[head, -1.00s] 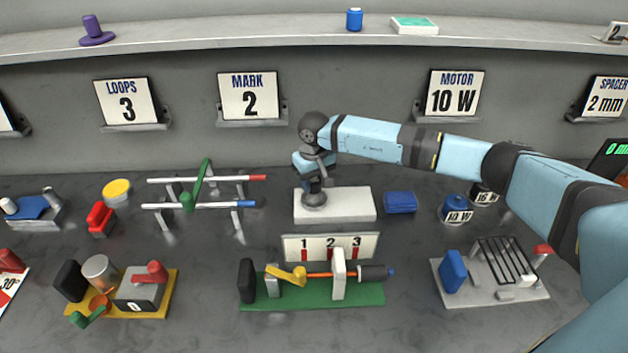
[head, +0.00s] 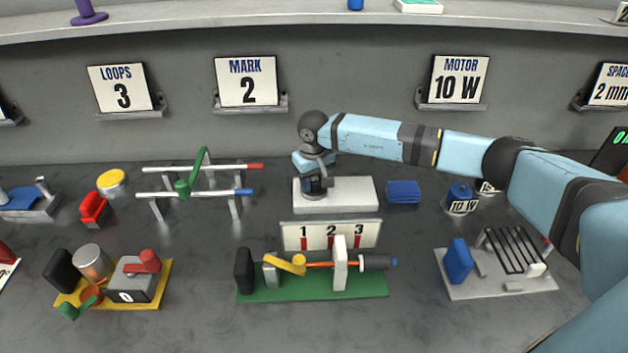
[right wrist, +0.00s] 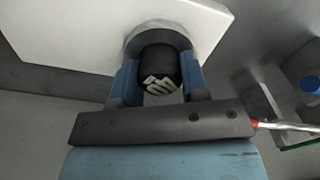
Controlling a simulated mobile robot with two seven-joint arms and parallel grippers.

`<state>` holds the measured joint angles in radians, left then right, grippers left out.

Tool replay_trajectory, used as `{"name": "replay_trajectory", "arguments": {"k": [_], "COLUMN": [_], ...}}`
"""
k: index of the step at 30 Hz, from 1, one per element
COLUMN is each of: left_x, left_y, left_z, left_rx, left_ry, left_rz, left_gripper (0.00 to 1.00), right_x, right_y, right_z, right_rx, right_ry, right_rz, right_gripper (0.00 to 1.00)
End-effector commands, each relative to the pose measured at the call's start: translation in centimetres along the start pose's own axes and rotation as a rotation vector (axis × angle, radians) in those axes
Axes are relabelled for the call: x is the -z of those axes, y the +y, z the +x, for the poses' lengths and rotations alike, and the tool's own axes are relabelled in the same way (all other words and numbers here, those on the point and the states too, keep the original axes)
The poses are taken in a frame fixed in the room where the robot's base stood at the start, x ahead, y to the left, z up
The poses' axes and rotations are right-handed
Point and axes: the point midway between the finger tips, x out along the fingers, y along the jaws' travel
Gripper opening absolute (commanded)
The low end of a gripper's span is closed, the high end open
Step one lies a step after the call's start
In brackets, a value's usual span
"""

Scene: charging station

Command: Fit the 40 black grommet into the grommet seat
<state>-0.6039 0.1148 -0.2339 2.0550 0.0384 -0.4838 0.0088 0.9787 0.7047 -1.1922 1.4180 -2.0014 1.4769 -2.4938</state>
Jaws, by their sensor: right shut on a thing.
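In the head view my right gripper (head: 318,186) is over the left part of a white block (head: 352,194), pointing down. In the right wrist view its two blue fingers (right wrist: 158,85) are shut on the black grommet (right wrist: 160,65), which has a pale marking on its end that I cannot read clearly. The grommet's far end meets a grey round seat (right wrist: 143,38) on the white block. I cannot tell how deep it sits in the seat. In the head view the hand hides most of the seat and grommet. My left gripper is not in view.
A blue block (head: 403,192) lies just right of the white block. A rack with red- and blue-tipped rods (head: 200,194) stands to the left. A green-based fixture (head: 312,284) with a 1-2-3 sign (head: 330,236) is in front. Bare bench lies between the fixtures.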

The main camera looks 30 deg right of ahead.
Motion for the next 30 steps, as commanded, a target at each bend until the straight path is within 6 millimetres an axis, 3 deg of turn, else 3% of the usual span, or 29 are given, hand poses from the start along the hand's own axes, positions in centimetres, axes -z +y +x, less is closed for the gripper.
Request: {"name": "replay_trajectory", "arguments": {"k": [12, 13, 16, 25, 30], "left_x": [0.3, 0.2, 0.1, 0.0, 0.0], "left_y": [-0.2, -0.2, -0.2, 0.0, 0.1], "left_z": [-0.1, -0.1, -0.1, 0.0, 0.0], "left_rx": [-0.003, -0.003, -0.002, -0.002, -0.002], "left_ry": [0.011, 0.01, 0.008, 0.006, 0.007], "left_rz": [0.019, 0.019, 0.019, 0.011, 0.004], "left_gripper": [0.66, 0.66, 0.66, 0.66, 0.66], "right_x": [-0.1, -0.1, -0.1, -0.1, 0.0], "right_y": [0.0, 0.0, 0.0, 0.0, 0.1], "right_z": [0.4, 0.4, 0.4, 0.3, -1.5], "right_rx": [0.0, 0.0, -0.001, -0.001, -0.001], "right_ry": [-0.001, -0.002, -0.002, -0.002, 0.002], "right_rz": [0.0, 0.0, 0.0, 0.0, 0.0], "right_gripper": [0.22, 0.48, 0.7, 0.7, 0.7]}}
